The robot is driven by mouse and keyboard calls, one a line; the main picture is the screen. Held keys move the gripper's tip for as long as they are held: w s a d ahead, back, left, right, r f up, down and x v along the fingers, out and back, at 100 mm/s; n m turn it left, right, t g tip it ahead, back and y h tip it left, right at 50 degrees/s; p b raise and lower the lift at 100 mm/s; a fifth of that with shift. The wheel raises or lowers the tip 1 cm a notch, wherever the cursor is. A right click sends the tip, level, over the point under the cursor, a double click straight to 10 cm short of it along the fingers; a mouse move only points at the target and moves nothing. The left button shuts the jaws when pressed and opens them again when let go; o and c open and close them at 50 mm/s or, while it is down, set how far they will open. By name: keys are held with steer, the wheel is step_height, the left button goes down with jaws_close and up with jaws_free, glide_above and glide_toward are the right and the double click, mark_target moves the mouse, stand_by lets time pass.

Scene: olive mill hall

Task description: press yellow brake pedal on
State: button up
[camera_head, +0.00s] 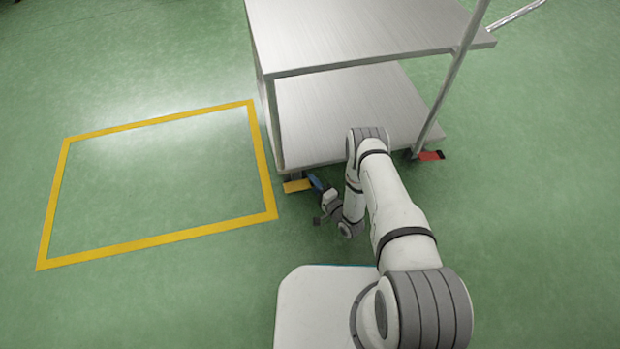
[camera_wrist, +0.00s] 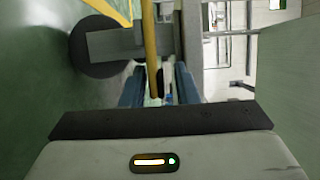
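The yellow brake pedal (camera_head: 297,186) sticks out low at the near left corner of a grey metal trolley, just above the green floor. My gripper (camera_head: 317,184) is low beside the pedal's right side, its blue fingers close to it; I cannot tell whether they touch. In the wrist view the pedal shows nearly edge-on as a narrow yellow strip (camera_wrist: 151,45). Its lower end appears between the two blue fingers of my gripper (camera_wrist: 160,82), which stand a little apart. A red pedal (camera_head: 431,156) sits at the trolley's near right corner.
The trolley's upper shelf (camera_head: 365,30) and lower shelf (camera_head: 345,105) stand above and behind the pedal. A dark round wheel (camera_wrist: 90,50) shows left of the pedal. A yellow floor rectangle (camera_head: 160,239) lies at left, its inside clear.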

steer(key=shift+x, duration=1.3)
steer(key=shift+w+d, duration=0.1)
steer(key=shift+c, duration=0.5)
